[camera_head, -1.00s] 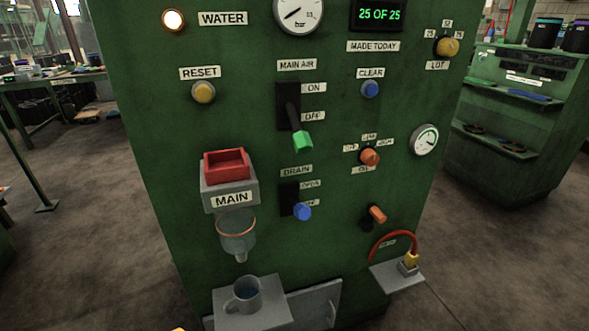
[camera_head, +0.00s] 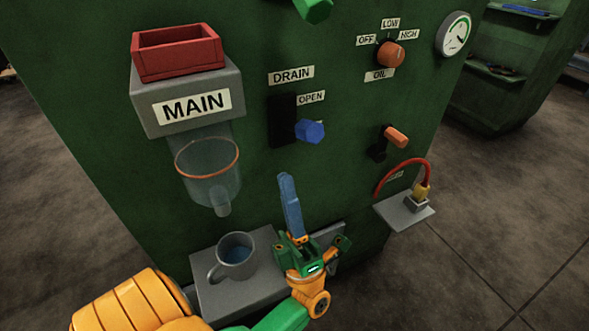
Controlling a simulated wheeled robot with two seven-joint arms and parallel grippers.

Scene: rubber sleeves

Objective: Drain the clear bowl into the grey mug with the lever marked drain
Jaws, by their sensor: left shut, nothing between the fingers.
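The clear bowl (camera_head: 208,172) has an orange rim and a spout at its bottom. It hangs under the MAIN block; I cannot tell whether liquid is in it. The grey mug (camera_head: 236,256) stands upright below the spout, with bluish liquid inside. The drain lever's blue knob (camera_head: 310,131) sticks out from a black slot under the DRAIN label (camera_head: 291,76), just below the OPEN label. The knob hides anything marked lower. My left gripper (camera_head: 287,180) is shut and empty, its blue fingers pointing up, below the knob and apart from it. My right gripper is not in view.
A grey shelf (camera_head: 222,300) carries the mug. A red tray (camera_head: 178,55) sits on the MAIN block (camera_head: 190,96). Right of the drain lever are an orange-tipped lever (camera_head: 396,137), an OIL knob (camera_head: 391,54) and a red hose (camera_head: 400,165) above a small shelf.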

